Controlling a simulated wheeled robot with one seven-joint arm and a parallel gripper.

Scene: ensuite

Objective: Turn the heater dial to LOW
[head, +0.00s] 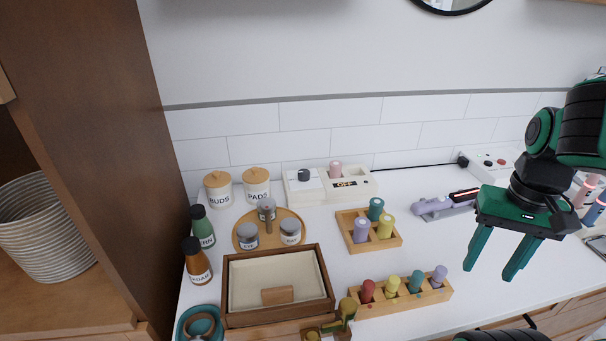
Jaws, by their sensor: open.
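The heater (304,194) is a white box against the tiled wall at the back of the counter. A dark round dial (304,175) sits on top of its left part. A small display (346,184) on its front right reads OFF. The dial's pointer and any LOW marking are too small to make out. A pink roller (336,169) stands in the heater's right part. My gripper (488,272) is open and empty, pointing down above the right side of the counter, well to the right of the heater and apart from it.
Lidded BUDS (218,196) and PADS (257,188) jars stand left of the heater. A wooden block with rollers (396,240) is in front of it. A hair straightener (440,207) lies between heater and gripper. A black cord runs along the wall. Counter below my gripper looks clear.

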